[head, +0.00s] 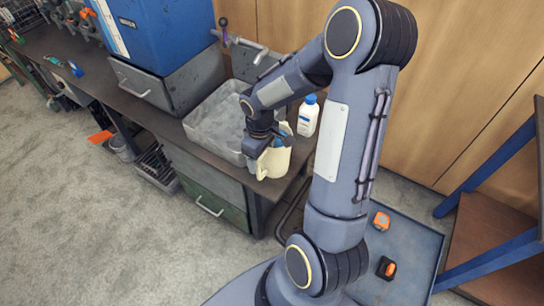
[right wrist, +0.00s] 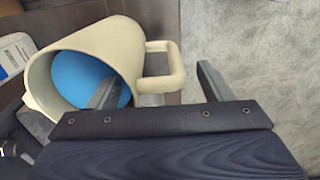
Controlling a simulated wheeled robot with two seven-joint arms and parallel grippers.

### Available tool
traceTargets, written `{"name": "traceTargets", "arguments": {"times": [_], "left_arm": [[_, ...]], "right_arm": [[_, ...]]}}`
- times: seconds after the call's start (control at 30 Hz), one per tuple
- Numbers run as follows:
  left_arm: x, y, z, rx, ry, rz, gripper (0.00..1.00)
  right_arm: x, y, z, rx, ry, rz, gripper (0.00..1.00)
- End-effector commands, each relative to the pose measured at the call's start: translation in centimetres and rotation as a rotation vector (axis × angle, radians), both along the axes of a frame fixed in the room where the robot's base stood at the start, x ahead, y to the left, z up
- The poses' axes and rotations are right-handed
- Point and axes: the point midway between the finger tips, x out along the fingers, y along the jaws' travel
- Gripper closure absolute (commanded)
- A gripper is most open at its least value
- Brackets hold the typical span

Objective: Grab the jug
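The cream jug (head: 276,160) stands at the front right corner of the dark workbench, beside the grey basin. In the right wrist view the jug (right wrist: 115,62) shows its round opening, a blue surface inside, and its squared handle (right wrist: 163,68) pointing right. My right gripper (head: 265,145) is at the jug in the head view. In the right wrist view its fingers (right wrist: 160,88) are wide apart. One finger overlaps the jug's opening and the other is out beyond the handle. I cannot tell whether either finger touches the jug. My left gripper is not in view.
A grey basin (head: 216,117) sits under a tap just left of the jug. A white bottle with a blue cap (head: 307,117) stands behind it. A blue cabinet (head: 165,38) is further left. Grey floor (head: 110,240) lies open in front of the bench.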

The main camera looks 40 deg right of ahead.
Motion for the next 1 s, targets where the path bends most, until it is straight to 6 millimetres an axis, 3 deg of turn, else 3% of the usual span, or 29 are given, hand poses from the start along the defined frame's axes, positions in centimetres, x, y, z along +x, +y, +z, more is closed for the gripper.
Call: {"name": "traceTargets", "arguments": {"times": [0.07, 0.53, 1.0], "left_arm": [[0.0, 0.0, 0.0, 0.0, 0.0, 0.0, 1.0], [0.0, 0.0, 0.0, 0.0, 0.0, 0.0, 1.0], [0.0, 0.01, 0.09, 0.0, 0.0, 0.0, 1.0]], "right_arm": [[0.0, 0.0, 0.02, 0.0, 0.0, 0.0, 0.38], [0.02, 0.02, 0.05, 0.0, 0.0, 0.0, 1.0], [0.15, -0.03, 0.47, -0.002, -0.005, 0.001, 1.0]]}}
